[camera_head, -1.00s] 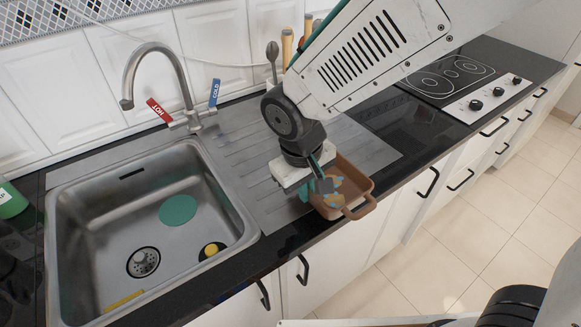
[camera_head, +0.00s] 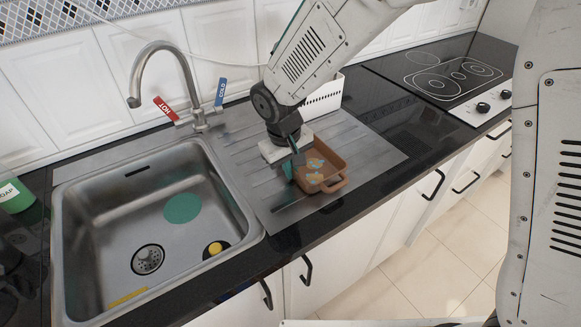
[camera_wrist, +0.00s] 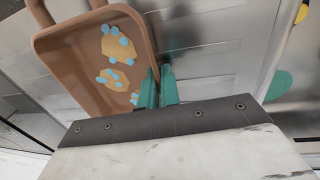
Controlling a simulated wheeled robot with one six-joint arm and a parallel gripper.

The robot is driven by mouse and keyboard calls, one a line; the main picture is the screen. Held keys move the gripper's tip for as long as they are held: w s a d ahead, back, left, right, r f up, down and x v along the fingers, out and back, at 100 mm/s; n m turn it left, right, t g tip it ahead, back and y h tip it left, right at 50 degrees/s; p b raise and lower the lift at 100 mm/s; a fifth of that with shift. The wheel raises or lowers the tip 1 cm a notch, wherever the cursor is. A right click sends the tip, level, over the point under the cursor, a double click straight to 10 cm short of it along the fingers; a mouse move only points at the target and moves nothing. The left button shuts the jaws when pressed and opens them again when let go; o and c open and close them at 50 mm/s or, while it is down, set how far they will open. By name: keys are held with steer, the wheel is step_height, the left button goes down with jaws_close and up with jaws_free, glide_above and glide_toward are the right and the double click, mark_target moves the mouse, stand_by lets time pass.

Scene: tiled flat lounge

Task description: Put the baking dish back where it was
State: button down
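The baking dish (camera_head: 337,167) is brown, with handles, and has orange-yellow patches with blue bits on its inside floor. It is at the right part of the ridged metal drainboard (camera_head: 375,157), near the counter's front edge. I cannot tell whether it rests on the drainboard or is just above it. My gripper (camera_head: 292,168) is at the dish's left side. In the wrist view, the dish (camera_wrist: 75,75) lies to the left, and the teal fingers of my gripper (camera_wrist: 158,88) are close together on either side of its wall.
The sink (camera_head: 125,215) is left of the drainboard, with a sponge (camera_head: 215,248) inside. The tap (camera_head: 180,80) stands behind it. A white slotted holder (camera_head: 325,97) stands behind my arm. The hob (camera_head: 450,75) is at the right. Dark counter between hob and drainboard is clear.

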steer(key=shift+f, duration=0.15)
steer(key=c, duration=1.6)
jaws_free()
steer(key=r, duration=0.4)
steer(key=a+r, duration=0.1)
steer(key=r, duration=0.3)
steer(key=s+r, duration=0.1)
steer(key=r, duration=0.3)
steer(key=shift+a+r, duration=0.15)
